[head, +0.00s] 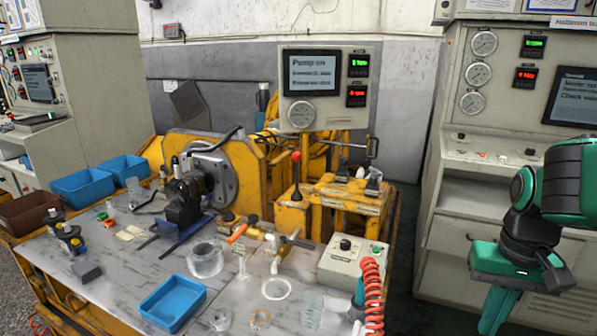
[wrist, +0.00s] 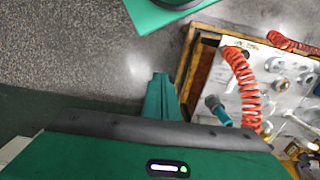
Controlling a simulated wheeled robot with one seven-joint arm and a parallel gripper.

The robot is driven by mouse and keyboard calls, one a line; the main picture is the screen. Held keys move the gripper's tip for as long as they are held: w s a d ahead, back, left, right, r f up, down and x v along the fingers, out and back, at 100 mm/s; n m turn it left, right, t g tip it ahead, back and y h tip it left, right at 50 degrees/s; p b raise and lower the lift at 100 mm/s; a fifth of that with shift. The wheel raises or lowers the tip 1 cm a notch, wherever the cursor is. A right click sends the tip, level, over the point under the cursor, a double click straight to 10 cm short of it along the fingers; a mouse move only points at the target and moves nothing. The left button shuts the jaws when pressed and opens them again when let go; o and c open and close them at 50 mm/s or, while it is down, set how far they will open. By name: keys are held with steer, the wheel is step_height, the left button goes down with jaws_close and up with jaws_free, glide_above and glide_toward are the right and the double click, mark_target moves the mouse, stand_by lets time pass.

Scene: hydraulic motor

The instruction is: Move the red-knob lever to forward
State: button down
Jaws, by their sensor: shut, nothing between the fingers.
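The red-knob lever cannot be made out in the wrist view.
A display panel (head: 325,85) reading "Pump on" rises behind the valve block. A control box (head: 352,262) and a red coiled hose (head: 373,290) stand at the bench's right edge. Blue trays (head: 172,304) and loose parts cover the bench. A grey cabinet (head: 450,215) stands at right.

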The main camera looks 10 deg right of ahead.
stand_by(0.3)
steer(key=c, duration=2.3)
jaws_free()
steer(key=o, duration=0.5)
steer(key=shift+s+d+r, duration=0.1)
steer(key=shift+s+r, duration=0.05)
steer(key=shift+r, duration=0.1)
steer(key=w+d+n+t, duration=0.1)
steer(key=w+n+t, duration=0.3)
steer(key=w, duration=1.3)
steer(key=n+t+y, duration=0.7)
steer(key=t, duration=0.6)
glide_toward(296, 163)
steer(key=x, duration=1)
steer(key=shift+w+d+f, duration=0.2)
steer(key=shift+w+f, duration=0.05)
steer(key=shift+w, duration=0.2)
